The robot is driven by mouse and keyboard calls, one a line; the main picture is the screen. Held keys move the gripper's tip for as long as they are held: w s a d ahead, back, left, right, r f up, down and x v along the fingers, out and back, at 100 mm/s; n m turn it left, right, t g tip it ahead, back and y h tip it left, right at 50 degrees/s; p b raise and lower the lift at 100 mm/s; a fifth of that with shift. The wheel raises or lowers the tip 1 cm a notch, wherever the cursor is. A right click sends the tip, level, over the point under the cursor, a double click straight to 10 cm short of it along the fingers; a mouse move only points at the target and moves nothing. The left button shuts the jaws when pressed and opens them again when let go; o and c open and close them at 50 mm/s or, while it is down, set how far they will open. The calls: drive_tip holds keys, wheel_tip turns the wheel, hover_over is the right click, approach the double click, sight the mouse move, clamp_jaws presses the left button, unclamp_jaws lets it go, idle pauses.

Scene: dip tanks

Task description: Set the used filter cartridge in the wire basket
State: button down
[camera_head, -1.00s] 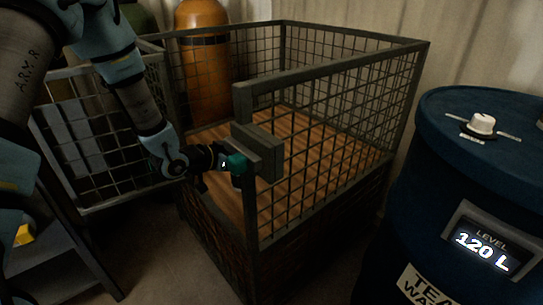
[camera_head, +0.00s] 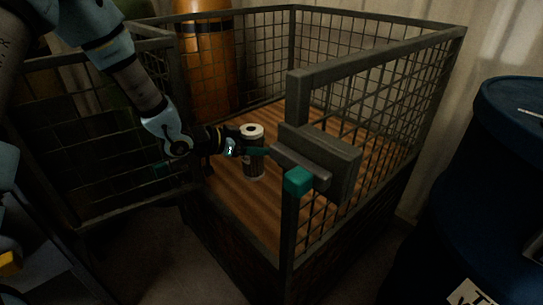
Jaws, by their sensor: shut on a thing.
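The used filter cartridge (camera_head: 254,163) is a white and grey cylinder with a light top cap and a dark centre hole. It stands upright inside the wire basket (camera_head: 380,64), a large grey mesh cage with a wooden floor. My gripper (camera_head: 252,151) reaches in through the open front side and is shut on the cartridge, around its upper body. The cartridge's bottom is low over the floor; I cannot tell whether it touches.
A dark latch block with a teal end (camera_head: 298,181) sits on the front post, just right of the cartridge. The open mesh door (camera_head: 110,130) is at left. An orange cylinder (camera_head: 208,75) stands behind the basket; a blue drum (camera_head: 510,170) is at right.

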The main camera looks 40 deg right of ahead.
sight(261, 168)
drive_tip(key=shift+f+b, duration=0.35)
drive_tip(key=shift+f, duration=3.65)
unclamp_jaws()
drive_tip(key=shift+f, duration=0.1)
drive_tip(key=shift+a, duration=0.1)
drive_tip(key=v, duration=1.2)
drive_tip(key=shift+p, duration=0.35)
